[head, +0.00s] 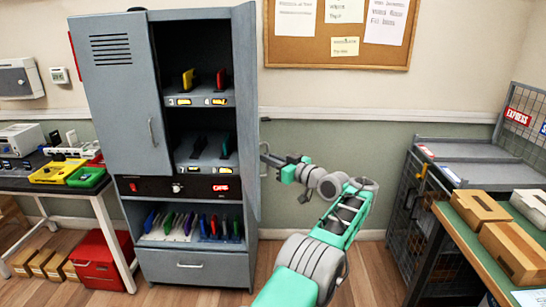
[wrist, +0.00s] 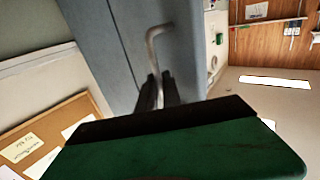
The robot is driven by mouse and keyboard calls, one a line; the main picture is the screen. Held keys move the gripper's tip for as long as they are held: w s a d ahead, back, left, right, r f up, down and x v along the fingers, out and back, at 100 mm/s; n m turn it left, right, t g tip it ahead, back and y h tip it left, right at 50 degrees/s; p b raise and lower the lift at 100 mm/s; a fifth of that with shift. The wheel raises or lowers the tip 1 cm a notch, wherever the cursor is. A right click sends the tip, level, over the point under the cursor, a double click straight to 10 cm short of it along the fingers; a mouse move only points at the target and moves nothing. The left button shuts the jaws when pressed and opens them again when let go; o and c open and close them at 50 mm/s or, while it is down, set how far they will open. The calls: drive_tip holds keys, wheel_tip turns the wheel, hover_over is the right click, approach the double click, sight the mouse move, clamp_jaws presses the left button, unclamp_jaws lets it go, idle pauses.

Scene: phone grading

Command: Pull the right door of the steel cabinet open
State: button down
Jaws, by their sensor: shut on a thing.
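The grey steel cabinet (head: 190,268) stands against the wall in the head view. Its right door (head: 255,110) is swung out and seen nearly edge-on, with the shelves behind it exposed. In the wrist view the bent metal door handle (wrist: 154,45) runs down between my two dark fingers (wrist: 160,92), against the blue-grey door (wrist: 100,40). The fingertips are small in the head view.
A table with yellow and green trays (head: 55,172) and a red box (head: 98,262) stand left of the cabinet. At right are a wire-sided cart (head: 425,190) and a green bench (head: 470,232) with cardboard boxes. Wooden floor (head: 370,270) is clear between.

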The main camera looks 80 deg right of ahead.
drive_tip(key=shift+w+f, duration=0.1)
drive_tip(key=shift+w, duration=0.05)
drive_tip(key=c, duration=1.7)
unclamp_jaws()
drive_tip(key=shift+w+d+f, duration=0.1)
drive_tip(key=shift+d, duration=0.05)
drive_tip(key=shift+o, duration=0.8)
